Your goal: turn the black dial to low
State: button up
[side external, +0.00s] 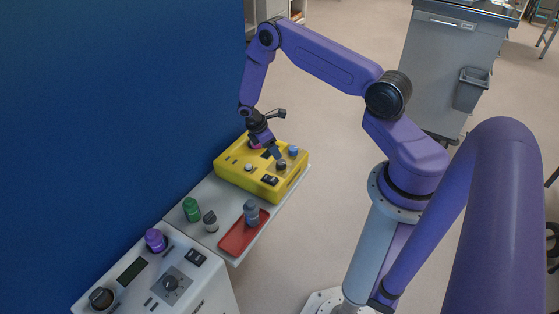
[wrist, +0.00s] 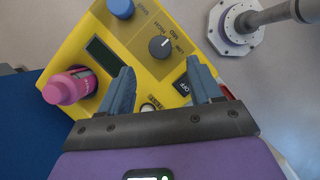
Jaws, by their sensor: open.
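The black dial (wrist: 158,48) sits on top of the yellow box (wrist: 135,35), with small labels printed along its far-right side in the wrist view. Its white pointer line points up and right, apparently near the middle label; the small print is hard to read. The dial also shows small in the side view (side external: 281,165), just under the fingertips. My gripper (wrist: 160,66) is open, with one finger on each side of the picture and the dial just beyond the tips, between their lines. It appears apart from the dial and holds nothing.
On the yellow box are a blue cap (wrist: 121,8), a display (wrist: 104,55) and a switch marked OFF (wrist: 181,88). A pink bottle (wrist: 68,88) stands at its left edge. In the side view, a red tray (side external: 238,238) and a green bottle (side external: 191,209) are on the shelf nearer the camera.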

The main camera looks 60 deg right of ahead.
aim_at(281, 162)
jog(key=x, duration=0.7)
jog(key=shift+f, duration=0.35)
jog(key=c, duration=1)
